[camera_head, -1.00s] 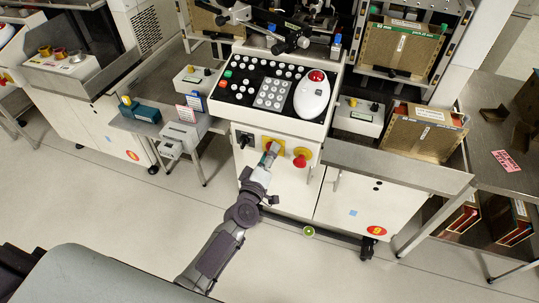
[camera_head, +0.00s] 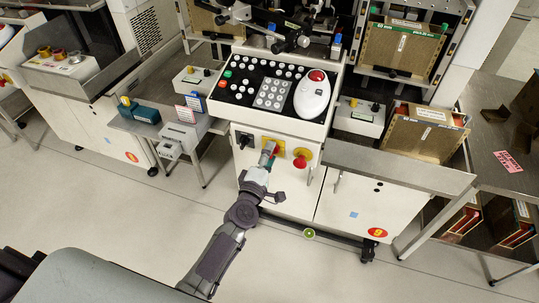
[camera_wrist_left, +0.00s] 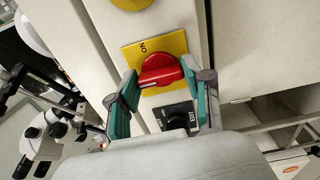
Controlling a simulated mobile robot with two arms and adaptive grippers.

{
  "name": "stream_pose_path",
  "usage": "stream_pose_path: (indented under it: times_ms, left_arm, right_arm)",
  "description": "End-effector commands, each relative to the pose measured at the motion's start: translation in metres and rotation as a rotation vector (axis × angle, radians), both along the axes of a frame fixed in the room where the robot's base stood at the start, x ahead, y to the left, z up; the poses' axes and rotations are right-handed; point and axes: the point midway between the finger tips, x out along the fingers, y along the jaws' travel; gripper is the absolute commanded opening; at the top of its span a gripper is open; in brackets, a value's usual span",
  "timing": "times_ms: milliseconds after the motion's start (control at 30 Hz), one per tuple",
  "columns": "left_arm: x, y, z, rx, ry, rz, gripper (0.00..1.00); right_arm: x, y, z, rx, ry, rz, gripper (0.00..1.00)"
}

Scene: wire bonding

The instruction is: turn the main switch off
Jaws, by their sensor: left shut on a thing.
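The main switch is a red rotary knob (camera_wrist_left: 160,70) on a yellow plate (camera_wrist_left: 177,44) marked ON, on the white cabinet front. In the head view its yellow plate (camera_head: 279,143) is partly hidden by my left gripper (camera_head: 269,154). In the left wrist view my left gripper (camera_wrist_left: 160,82) has one teal finger on each side of the red knob and is shut on it. The knob's bar lies nearly across between the fingers, slightly tilted. I cannot read its exact switch position. My right gripper is not in view.
A red button on a yellow base (camera_head: 301,156) sits just right of the switch. A black rotary switch (camera_wrist_left: 178,119) is close on the other side. The control panel with a white mouse-like device (camera_head: 312,94) juts out above. The floor (camera_head: 110,215) in front is clear.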

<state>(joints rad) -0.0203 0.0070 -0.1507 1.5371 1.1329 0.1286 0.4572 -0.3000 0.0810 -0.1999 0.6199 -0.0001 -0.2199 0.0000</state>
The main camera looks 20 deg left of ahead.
Motion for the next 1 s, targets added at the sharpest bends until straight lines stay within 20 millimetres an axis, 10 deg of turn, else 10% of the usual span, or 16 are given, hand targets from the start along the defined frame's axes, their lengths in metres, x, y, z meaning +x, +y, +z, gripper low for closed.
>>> stream_pose_path:
  times_ms: [267, 300, 433, 1000]
  left_arm:
    - [0.0, 0.0, -0.001, -0.007, 0.001, 0.001, 0.15]
    - [0.0, 0.0, -0.001, -0.007, 0.001, 0.001, 0.51]
    - [0.0, 0.0, -0.001, -0.006, 0.001, 0.001, 0.73]
    - [-0.033, 0.001, -0.002, -0.004, 0.005, 0.0, 0.75]
  right_arm:
    - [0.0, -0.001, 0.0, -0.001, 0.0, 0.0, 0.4]
    - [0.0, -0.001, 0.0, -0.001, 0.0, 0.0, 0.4]
    - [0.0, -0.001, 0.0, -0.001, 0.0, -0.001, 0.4]
    - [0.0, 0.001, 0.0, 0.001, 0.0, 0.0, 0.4]
